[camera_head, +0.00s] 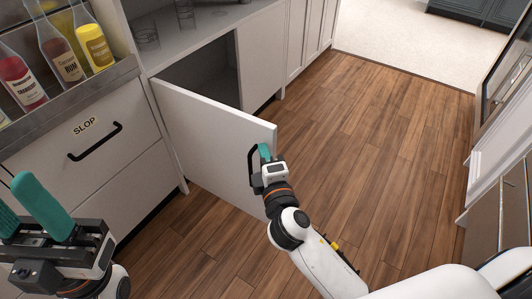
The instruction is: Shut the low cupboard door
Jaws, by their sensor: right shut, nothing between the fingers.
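The low cupboard door (205,132) is a white panel that stands open, swung out over the floor from its left side. The dark cupboard opening (207,72) shows behind it. A black handle (251,163) sits near the door's free edge. My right gripper (264,152) is shut, its teal fingers beside the handle and the free edge. I cannot tell whether it touches either. My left gripper (24,212) is at the lower left, in front of the drawers, with its teal fingers apart and nothing seen between them.
A drawer (50,135) labelled SLOP with a black handle is left of the cupboard. Bottles (62,50) stand in a rack above it. Glasses (146,36) stand on the counter (205,22). The wooden floor (350,140) right of the door is clear. Cabinets line the right side.

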